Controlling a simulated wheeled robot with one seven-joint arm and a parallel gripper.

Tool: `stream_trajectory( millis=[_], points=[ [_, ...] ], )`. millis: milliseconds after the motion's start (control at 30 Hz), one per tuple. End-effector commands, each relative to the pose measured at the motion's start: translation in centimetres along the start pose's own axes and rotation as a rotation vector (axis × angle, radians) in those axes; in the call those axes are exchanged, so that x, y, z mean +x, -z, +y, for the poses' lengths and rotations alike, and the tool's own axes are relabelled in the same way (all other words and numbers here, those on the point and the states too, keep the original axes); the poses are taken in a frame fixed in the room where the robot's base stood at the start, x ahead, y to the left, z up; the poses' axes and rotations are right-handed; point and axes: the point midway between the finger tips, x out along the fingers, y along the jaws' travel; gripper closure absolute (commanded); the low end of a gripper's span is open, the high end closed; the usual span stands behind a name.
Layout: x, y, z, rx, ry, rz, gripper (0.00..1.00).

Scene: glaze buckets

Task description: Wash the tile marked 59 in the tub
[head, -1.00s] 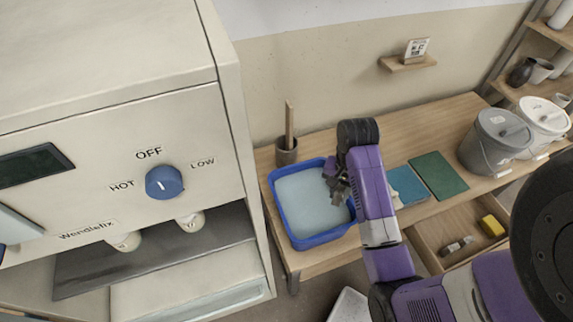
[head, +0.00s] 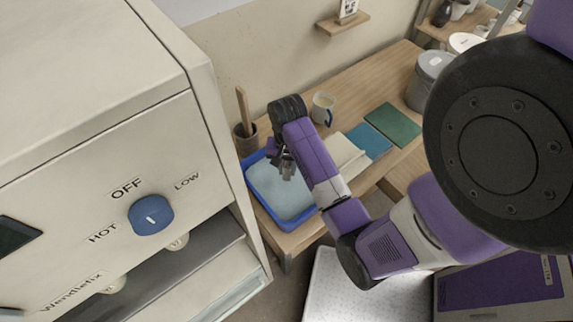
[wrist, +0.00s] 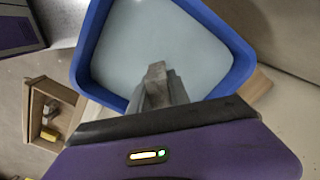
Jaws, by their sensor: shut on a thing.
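The blue tub (head: 256,198) stands at the left end of the table, holding pale grey-blue water; it fills the upper middle of the wrist view (wrist: 88,50). My gripper (head: 286,168) points down over the tub's back right part. In the wrist view my gripper (wrist: 160,95) is shut on a small grey-brown piece (wrist: 156,70), seen against the water. I cannot tell whether the piece touches the water. No number can be read on it, so I cannot tell if it is the tile marked 59.
Cream, blue (head: 368,141) and green (head: 393,124) slabs lie right of the tub. A mug (head: 322,108) stands behind them, and a pot with a stick (head: 245,130) behind the tub. A grey bucket (head: 428,80) stands further right. The kiln-like cabinet (head: 120,130) is close at left.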

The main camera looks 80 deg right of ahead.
Motion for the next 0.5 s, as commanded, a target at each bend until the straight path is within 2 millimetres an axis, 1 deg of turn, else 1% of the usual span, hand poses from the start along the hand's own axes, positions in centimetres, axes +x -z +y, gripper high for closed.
stream_trajectory(
  millis=[167, 500],
  points=[
    [0.6, 0.0, 0.0, -0.001, 0.000, 0.000, 1.00],
    [2.9, 0.0, 0.0, -0.001, 0.000, -0.001, 1.00]
  ],
)
